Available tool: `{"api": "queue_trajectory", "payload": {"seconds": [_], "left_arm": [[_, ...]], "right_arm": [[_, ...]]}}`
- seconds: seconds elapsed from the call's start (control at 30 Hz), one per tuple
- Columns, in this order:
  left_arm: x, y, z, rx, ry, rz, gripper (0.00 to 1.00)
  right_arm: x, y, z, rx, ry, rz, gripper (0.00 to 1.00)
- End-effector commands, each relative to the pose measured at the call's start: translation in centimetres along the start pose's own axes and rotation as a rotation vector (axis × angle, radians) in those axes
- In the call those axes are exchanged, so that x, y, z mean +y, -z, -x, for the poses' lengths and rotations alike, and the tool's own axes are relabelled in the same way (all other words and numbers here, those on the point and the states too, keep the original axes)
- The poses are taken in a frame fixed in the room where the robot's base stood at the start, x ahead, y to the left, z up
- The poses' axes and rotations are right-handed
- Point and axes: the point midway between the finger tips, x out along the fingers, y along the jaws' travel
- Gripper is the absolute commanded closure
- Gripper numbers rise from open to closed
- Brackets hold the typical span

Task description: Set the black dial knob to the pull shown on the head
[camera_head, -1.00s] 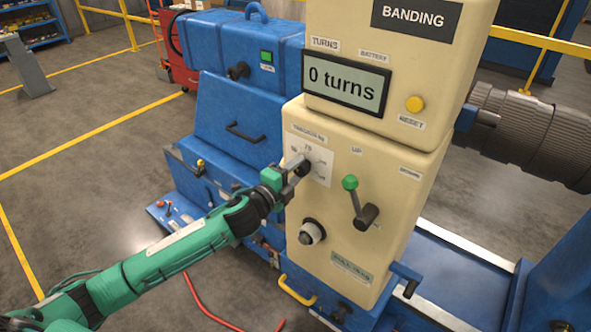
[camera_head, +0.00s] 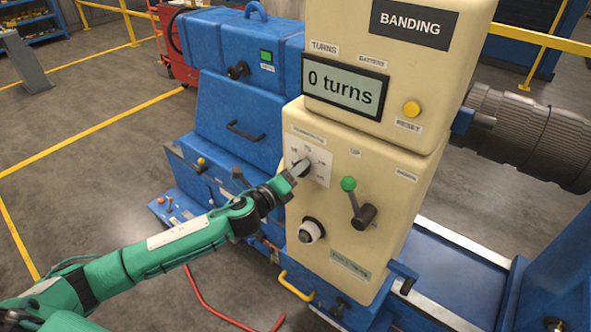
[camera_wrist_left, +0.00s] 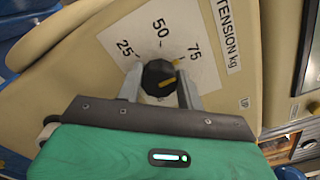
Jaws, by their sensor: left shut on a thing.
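The black dial knob (camera_head: 304,167) sits on a white scale plate (camera_head: 318,158) on the front of the cream banding head (camera_head: 385,165). My left gripper (camera_head: 298,171) is shut on this knob. In the left wrist view, its two fingers stand on either side of the knob (camera_wrist_left: 158,76). The scale reads 25, 50 and 75 under a "TENSION kg" label. A yellow mark shows on the knob, and another yellow mark lies by its edge towards 75. The pull label (camera_head: 350,264) low on the head is too small to read surely. My right gripper is out of view.
A green-tipped lever (camera_head: 349,184) stands right of the dial, with a white-and-black knob (camera_head: 311,231) below. The display (camera_head: 345,85) reads "0 turns", beside a yellow reset button (camera_head: 412,108). Blue machine housing (camera_head: 236,125) stands left of the head. Open floor lies further left.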

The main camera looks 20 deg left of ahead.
Motion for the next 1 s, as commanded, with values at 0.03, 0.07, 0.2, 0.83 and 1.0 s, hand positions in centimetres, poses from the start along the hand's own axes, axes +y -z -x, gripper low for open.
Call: {"api": "queue_trajectory", "payload": {"seconds": [0.03, 0.07, 0.2, 0.83, 1.0], "left_arm": [[0.09, 0.08, 0.02, 0.001, -0.002, -0.007, 0.86], [0.09, 0.08, 0.02, 0.001, -0.002, -0.011, 0.86], [0.11, 0.11, 0.03, 0.002, -0.002, -0.019, 0.86], [0.05, 0.06, 0.02, 0.001, -0.001, -0.019, 0.41], [0.13, 0.13, 0.47, 0.001, 0.0, -0.019, 0.41]], "right_arm": [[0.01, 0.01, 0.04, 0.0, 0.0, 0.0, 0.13], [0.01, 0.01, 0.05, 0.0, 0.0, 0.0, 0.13], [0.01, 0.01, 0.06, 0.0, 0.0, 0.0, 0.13], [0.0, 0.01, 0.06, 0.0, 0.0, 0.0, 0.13], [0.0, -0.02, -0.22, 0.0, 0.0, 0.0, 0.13]]}}
